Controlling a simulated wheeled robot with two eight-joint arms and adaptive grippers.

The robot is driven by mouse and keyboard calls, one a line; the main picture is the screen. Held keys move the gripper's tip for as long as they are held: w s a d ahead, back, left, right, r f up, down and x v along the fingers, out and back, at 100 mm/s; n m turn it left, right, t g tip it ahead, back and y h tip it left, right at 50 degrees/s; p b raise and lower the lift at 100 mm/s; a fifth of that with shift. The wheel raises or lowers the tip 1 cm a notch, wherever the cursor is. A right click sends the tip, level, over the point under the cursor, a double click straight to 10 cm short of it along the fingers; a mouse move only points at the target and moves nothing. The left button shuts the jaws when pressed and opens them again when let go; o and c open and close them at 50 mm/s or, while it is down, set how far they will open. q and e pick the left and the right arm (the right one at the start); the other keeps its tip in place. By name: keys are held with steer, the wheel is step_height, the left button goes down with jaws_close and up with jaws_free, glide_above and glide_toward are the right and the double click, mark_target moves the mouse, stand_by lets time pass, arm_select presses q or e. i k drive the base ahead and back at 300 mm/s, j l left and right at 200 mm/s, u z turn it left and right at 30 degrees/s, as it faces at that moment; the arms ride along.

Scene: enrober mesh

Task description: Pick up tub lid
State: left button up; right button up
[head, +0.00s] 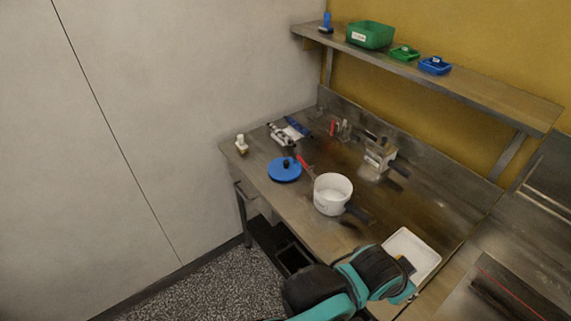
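Part of one of my arms, teal and black, rises at the bottom centre, well short of the lid. I cannot make out either gripper.
A red-handled tool (304,164) lies between lid and tub. A small bottle (241,145) stands left of the lid. A metal device (378,156) stands behind the tub, and a white tray (423,250) lies at right. A shelf (470,95) overhangs the back with green and blue bins.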

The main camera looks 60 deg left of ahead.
mark_target(282, 169)
steer(key=u, duration=2.15)
steer(key=z, duration=0.4)
steer(key=i+j+z, duration=0.1)
steer(key=z, duration=0.3)
steer(key=i+j+z, duration=0.1)
steer(key=j+z, duration=0.45)
steer(key=z, duration=0.2)
steer(key=j+z, duration=0.5)
steer(key=j, duration=0.5)
steer(key=j+z, duration=0.1)
steer(key=j, duration=0.45)
steer(key=k+j+z, duration=0.1)
steer(key=j, duration=0.5)
steer(key=k+j+z, duration=0.1)
steer(key=j, duration=0.5)
